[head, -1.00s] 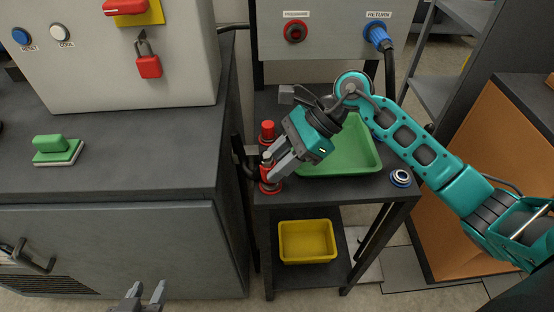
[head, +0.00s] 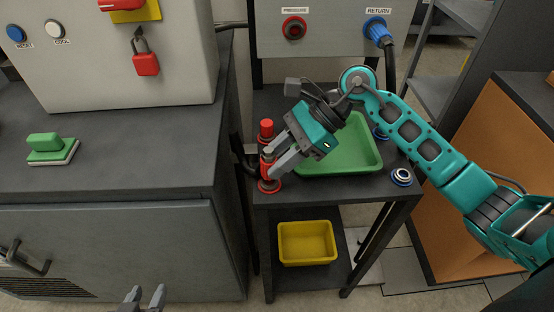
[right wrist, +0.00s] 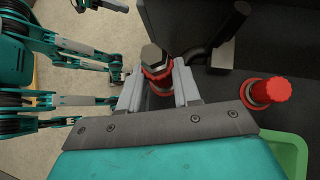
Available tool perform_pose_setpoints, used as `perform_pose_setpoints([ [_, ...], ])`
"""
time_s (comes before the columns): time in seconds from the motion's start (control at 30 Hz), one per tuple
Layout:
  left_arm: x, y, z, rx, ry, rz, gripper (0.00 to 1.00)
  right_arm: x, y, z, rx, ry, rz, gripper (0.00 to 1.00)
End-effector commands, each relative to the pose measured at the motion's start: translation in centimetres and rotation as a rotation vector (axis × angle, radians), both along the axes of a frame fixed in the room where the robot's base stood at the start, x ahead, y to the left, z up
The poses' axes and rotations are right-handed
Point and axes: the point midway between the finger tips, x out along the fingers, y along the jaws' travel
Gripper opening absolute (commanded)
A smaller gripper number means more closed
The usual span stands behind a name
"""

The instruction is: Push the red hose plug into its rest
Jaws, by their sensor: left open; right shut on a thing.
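The red hose plug (head: 267,163) stands roughly upright at the left front of the small dark table. My right gripper (head: 276,160) is shut on it, with the fingers reaching in from the right. The plug's grey top and red collar (right wrist: 156,76) show between the fingers in the right wrist view. A red ring-shaped rest (head: 270,186) lies directly below the plug on the table. I cannot tell how deep the plug sits in it. My left gripper (head: 145,297) is open and empty at the bottom edge, far from the plug.
A red cap (head: 266,127) stands just behind the plug, and also shows in the right wrist view (right wrist: 268,92). A black hose runs beside the plug. A green tray (head: 361,160) is to the right, with a blue-ringed rest (head: 401,177) beyond it. A grey cabinet stands left.

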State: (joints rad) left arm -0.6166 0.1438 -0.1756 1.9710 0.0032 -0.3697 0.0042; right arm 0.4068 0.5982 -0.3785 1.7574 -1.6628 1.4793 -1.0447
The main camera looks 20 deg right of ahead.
Motion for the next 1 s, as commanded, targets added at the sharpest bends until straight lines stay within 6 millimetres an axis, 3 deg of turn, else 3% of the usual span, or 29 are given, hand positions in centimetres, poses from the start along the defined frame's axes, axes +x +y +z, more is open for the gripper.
perform_pose_setpoints([
  [0.53,-0.2,0.2,-0.3,0.006,0.005,-0.002,0.43,0.0,0.0,0.0,0.004,-0.001,0.001,0.0],
  [1.0,0.0,0.0,-1.5,0.001,0.001,-0.001,0.43,0.0,0.0,-1.3,0.004,-0.001,0.001,0.0],
])
